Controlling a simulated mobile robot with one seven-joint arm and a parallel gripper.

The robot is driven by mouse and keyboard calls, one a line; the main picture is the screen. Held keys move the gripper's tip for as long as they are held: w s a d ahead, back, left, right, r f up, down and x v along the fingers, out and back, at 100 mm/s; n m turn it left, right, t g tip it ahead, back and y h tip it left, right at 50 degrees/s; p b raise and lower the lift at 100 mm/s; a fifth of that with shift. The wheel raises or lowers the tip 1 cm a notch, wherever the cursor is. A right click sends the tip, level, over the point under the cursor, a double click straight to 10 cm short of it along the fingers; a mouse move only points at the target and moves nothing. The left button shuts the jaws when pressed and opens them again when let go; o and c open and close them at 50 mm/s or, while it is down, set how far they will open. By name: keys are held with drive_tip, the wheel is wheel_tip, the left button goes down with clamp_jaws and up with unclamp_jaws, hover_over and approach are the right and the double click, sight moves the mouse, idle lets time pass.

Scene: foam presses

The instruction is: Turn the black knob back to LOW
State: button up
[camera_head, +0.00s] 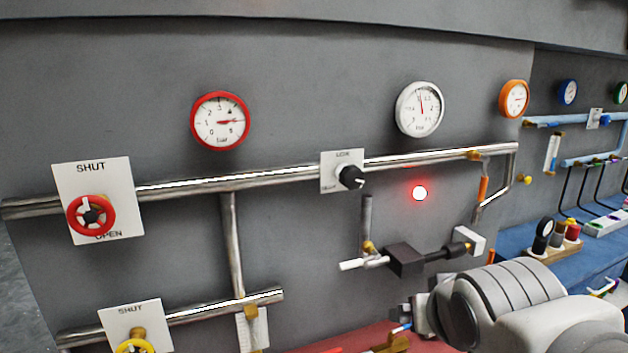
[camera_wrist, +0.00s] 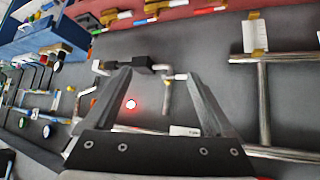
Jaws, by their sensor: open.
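The black knob (camera_head: 351,177) sits at the lower right of a white plate (camera_head: 342,158) on the grey wall, at the upper steel pipe. The plate reads LOW at its top, with smaller lettering at its lower left that I cannot read surely. Which way the knob points is too small to tell. My gripper (camera_wrist: 155,78) is open and empty in the wrist view, apart from the wall. A white plate edge (camera_wrist: 184,131) shows between its fingers there; the knob is hidden. In the head view my arm is at the lower right and the fingers are not clearly seen.
A lit red lamp (camera_head: 419,193) is right of the knob. A black valve block (camera_head: 405,259) with a white lever sits below. A red handwheel (camera_head: 91,216) is at the left. Red (camera_head: 220,121) and white (camera_head: 420,108) gauges hang above the pipe (camera_head: 240,183).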

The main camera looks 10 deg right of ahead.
drive_tip(key=w+d+r+t, duration=0.5)
drive_tip(key=w+r, duration=0.1)
drive_tip(key=w, duration=0.2)
drive_tip(key=n+t+y, duration=0.3)
drive_tip(key=t+y, duration=0.1)
drive_tip(key=y, duration=0.2)
approach(355, 183)
drive_tip(key=x, duration=1)
drive_tip(key=shift+w+r, duration=0.1)
drive_tip(key=c, duration=1.4)
